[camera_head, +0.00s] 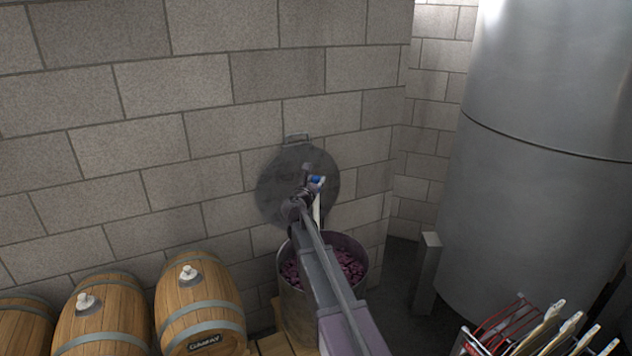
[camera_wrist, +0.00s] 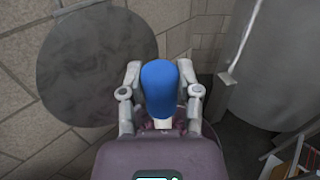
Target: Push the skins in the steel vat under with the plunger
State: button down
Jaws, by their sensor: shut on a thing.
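The steel vat (camera_head: 296,318) stands below the wall lid in the head view. Dark purple skins (camera_head: 349,266) show inside it, partly hidden by my arm. My gripper (camera_head: 311,187) is above the vat. In the wrist view, its two fingers (camera_wrist: 160,104) flank the plunger's blue grip (camera_wrist: 159,85) and are shut on it. The plunger (camera_head: 317,208) also shows in the head view as a pale shaft under the blue end, roughly upright and pointing down toward the vat. Its lower end is hidden, so I cannot tell whether it touches the skins.
A round grey lid (camera_head: 272,190) is against the block wall behind the vat. A large steel tank (camera_head: 545,170) and a short grey post (camera_head: 427,270) stand right. Several tool handles (camera_head: 548,325) stick up at lower right.

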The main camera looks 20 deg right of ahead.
aim_at(315, 208)
jog(key=shift+f, duration=0.1)
dwell(0.3)
jog(key=shift+f+b, duration=5.4)
jog(key=shift+b, duration=0.1)
jog(key=shift+r, duration=0.1)
notch_tip(315, 208, up, 12)
jog(key=p, duration=1.2)
jog(key=shift+d, duration=0.1)
